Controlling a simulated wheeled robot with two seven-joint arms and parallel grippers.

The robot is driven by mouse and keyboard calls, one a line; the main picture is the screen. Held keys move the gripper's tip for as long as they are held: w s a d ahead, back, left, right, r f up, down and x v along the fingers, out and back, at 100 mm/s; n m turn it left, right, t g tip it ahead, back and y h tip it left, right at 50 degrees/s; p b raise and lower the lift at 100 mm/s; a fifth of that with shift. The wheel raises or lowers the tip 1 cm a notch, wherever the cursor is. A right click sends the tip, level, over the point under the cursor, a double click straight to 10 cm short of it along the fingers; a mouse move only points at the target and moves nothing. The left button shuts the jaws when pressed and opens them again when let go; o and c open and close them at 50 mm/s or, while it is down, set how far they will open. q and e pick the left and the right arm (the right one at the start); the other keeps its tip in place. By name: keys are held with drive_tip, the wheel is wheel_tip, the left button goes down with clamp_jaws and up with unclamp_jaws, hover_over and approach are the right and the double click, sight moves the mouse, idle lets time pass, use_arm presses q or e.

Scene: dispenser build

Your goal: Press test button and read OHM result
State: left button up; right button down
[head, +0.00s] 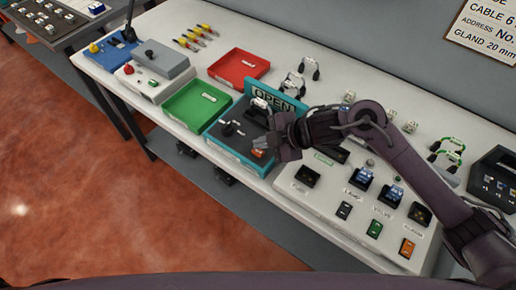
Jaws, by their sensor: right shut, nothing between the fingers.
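The tester (215,137) is a teal-edged box with a dark top, standing in the middle of the bench. Its upright teal display (268,93) reads "OPEN"; my right gripper's arm is close to its right end. Dark terminals or clips (232,128) sit on the tester's top. A small orange-red button (258,153) shows at its front right corner. My right gripper (266,146) is shut and empty, right at this button and partly over it. I cannot tell whether it touches or presses it. My left gripper is not in view.
A green tray (197,122) and a red tray (233,83) lie to the left. A grey-topped box (158,78) stands farther left. A white panel (335,223) with switches and lamps lies to the right, under my right arm. Cable loops (309,68) stand behind.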

sight(262, 153)
drive_tip(key=shift+r+p, duration=2.05)
drive_tip(key=shift+r, duration=0.35)
drive_tip(key=shift+f, duration=0.1)
drive_tip(key=shift+s, duration=0.1)
